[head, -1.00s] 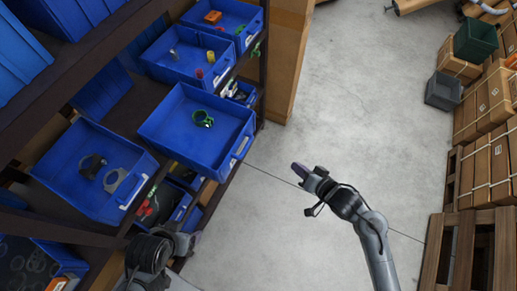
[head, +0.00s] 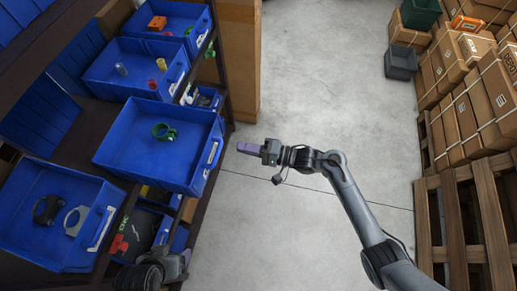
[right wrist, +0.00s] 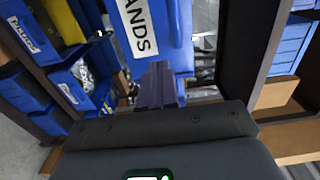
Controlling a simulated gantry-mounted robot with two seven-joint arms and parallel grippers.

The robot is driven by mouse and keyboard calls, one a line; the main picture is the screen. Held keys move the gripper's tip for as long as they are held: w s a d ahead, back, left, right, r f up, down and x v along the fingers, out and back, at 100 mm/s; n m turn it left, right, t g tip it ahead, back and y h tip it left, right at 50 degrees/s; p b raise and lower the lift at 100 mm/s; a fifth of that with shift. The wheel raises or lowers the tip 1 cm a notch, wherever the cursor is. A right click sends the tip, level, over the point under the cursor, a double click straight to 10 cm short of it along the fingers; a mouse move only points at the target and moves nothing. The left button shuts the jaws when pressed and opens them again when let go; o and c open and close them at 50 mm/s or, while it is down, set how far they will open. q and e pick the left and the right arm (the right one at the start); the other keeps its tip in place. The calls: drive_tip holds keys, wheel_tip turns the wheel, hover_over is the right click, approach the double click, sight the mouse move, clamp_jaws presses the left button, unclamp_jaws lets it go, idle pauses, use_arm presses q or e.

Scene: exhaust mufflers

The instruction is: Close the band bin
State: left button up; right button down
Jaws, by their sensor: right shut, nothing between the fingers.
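The band bin (head: 160,165) is a blue open bin on the shelf in the head view. It is pulled out past the shelf edge and holds a green ring-shaped clamp (head: 164,132). In the right wrist view its front (right wrist: 150,28) shows large letters ending in "ANDS", partly cut off. My right gripper (head: 240,148) has purple fingers, shut and empty, pointing at the bin's front with a gap between them. The fingers also show in the right wrist view (right wrist: 159,88). Part of my left arm shows at the bottom, but its gripper fingers do not.
Another blue bin (head: 85,255) with dark and grey clamps sticks out at the left. More blue bins (head: 178,75) stand farther back on the shelf. Cartons and wooden pallets (head: 470,228) line the right side. The concrete floor between is clear.

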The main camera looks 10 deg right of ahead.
sight(214, 141)
drive_tip(key=x, duration=0.7)
drive_tip(key=shift+w+a, duration=0.1)
